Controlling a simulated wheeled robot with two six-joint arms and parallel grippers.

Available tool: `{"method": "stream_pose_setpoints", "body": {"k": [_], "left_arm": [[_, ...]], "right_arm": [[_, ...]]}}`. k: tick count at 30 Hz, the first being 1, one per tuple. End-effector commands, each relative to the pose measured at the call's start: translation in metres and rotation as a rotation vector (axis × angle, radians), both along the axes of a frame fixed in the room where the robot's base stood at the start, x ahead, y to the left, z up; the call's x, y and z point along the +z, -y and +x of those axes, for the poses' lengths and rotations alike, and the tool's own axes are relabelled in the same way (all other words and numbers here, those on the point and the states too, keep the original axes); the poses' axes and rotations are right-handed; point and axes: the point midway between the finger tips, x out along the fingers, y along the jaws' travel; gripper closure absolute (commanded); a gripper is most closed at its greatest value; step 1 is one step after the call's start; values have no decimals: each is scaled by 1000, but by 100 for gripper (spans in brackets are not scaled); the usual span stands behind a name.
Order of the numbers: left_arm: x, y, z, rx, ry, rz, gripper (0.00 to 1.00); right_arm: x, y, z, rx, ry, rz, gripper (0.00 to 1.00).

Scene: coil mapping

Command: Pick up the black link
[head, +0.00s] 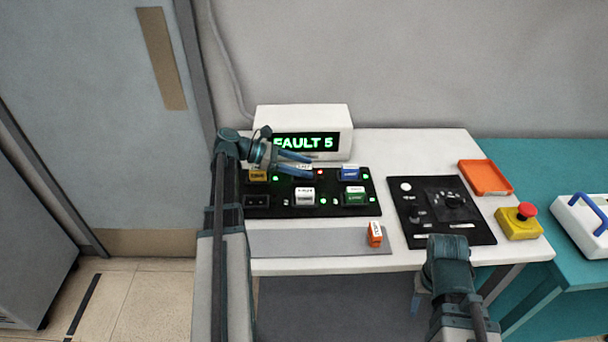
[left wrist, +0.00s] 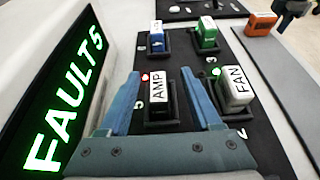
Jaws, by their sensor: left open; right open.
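The black link (left wrist: 161,113) has a dark body and a white top label reading AMP. It sits in the socket board, beside a lit red lamp, in the left wrist view. In the head view only its pale top (head: 303,169) shows, partly behind my left fingers. My left gripper (head: 311,166) is open above the board's back row. In the left wrist view its blue fingers (left wrist: 160,77) lie on either side of the black link, with no clear contact. My right gripper (head: 416,301) is open and low at the table's front edge, mostly hidden by its own wrist.
The board (head: 329,192) also holds yellow, blue, white FAN (left wrist: 235,88) and green links. The FAULT 5 display (head: 303,119) stands close behind my left gripper. An orange link (head: 375,235) lies on the grey strip. A black control panel (head: 442,212) and orange tray (head: 486,178) are right.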

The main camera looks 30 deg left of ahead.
Motion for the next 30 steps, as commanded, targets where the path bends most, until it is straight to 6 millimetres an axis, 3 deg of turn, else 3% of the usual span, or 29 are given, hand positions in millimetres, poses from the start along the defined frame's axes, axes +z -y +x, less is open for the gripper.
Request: {"method": "stream_pose_setpoints", "body": {"k": [12, 20, 30], "left_arm": [[-24, 36, 24, -2, 1, 2, 35], [-23, 38, 26, 0, 0, 1, 37], [-23, 38, 26, 0, 0, 1, 98]], "right_arm": [[-23, 0, 0, 0, 0, 0, 50], [-22, 0, 0, 0, 0, 0, 50], [-22, 0, 0, 0, 0, 0, 50]]}}
